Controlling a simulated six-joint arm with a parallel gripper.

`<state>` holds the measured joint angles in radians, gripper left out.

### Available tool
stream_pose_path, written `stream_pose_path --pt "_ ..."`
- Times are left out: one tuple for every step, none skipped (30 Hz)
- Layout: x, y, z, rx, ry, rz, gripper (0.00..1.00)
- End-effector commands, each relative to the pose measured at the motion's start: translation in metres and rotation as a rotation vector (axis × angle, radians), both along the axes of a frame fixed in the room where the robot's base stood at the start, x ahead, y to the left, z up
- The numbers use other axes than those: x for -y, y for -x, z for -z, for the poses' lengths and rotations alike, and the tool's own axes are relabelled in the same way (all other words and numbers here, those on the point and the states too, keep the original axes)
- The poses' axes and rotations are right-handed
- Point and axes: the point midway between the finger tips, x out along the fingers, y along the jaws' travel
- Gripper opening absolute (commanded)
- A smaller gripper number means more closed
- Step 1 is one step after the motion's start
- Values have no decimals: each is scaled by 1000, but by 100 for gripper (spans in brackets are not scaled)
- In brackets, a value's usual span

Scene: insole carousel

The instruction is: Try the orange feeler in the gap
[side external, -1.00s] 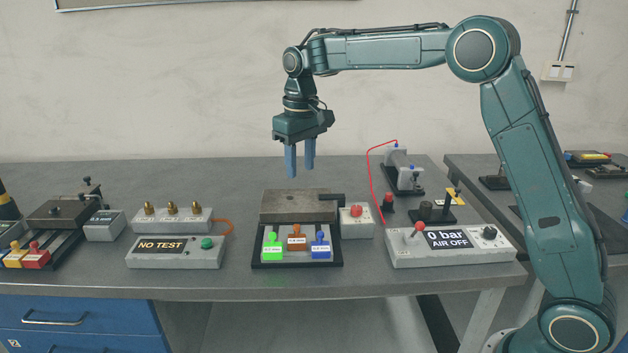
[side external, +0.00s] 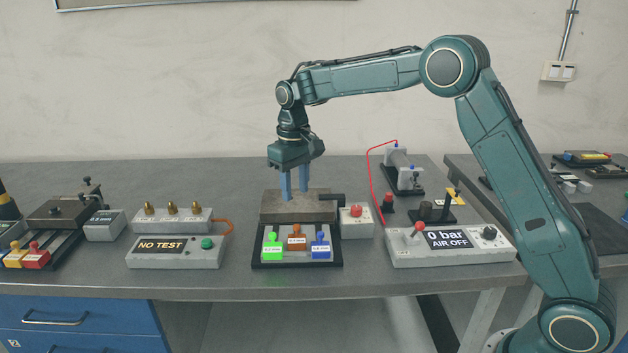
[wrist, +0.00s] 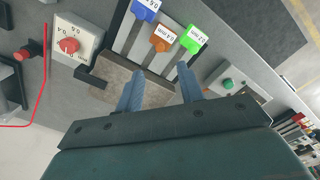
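The orange feeler (side external: 296,239) stands in the middle of a dark-edged rack (side external: 297,264), between a green feeler (side external: 272,243) and a blue feeler (side external: 320,243). In the wrist view the orange feeler (wrist: 160,40) lies ahead of the fingertips, flat label up. My gripper (side external: 294,194) is open and empty, fingers pointing down over the grey metal block (side external: 297,212) behind the rack. The wrist view shows clear space between the fingertips (wrist: 160,70) and block surface below. I cannot make out the gap itself.
The "0 bar AIR OFF" panel (side external: 450,249) stands right. The "NO TEST" box (side external: 174,252) and brass-topped block (side external: 172,222) stand left. Bare bench lies between.

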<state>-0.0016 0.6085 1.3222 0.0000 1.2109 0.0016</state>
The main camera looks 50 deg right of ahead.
Motion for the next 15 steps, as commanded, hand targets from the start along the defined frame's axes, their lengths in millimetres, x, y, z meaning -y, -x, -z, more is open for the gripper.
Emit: stream_pose_path --pt "0 1 8 -4 0 0 38" --pt "0 1 13 -4 0 0 38" --pt "0 1 20 -4 0 0 38" --pt "0 0 24 -3 0 0 38" --pt "0 1 29 -5 0 0 38" --pt "0 1 35 -4 0 0 38" --pt "0 1 39 -3 0 0 38" --pt "0 1 44 -4 0 0 38" --pt "0 1 50 -4 0 0 38" --pt "0 1 55 -5 0 0 38" --pt "0 1 59 -4 0 0 38" --pt "0 1 64 -3 0 0 38" --pt "0 1 68 -3 0 0 38" --pt "0 1 72 -2 0 0 38" --pt "0 1 76 -3 0 0 38"
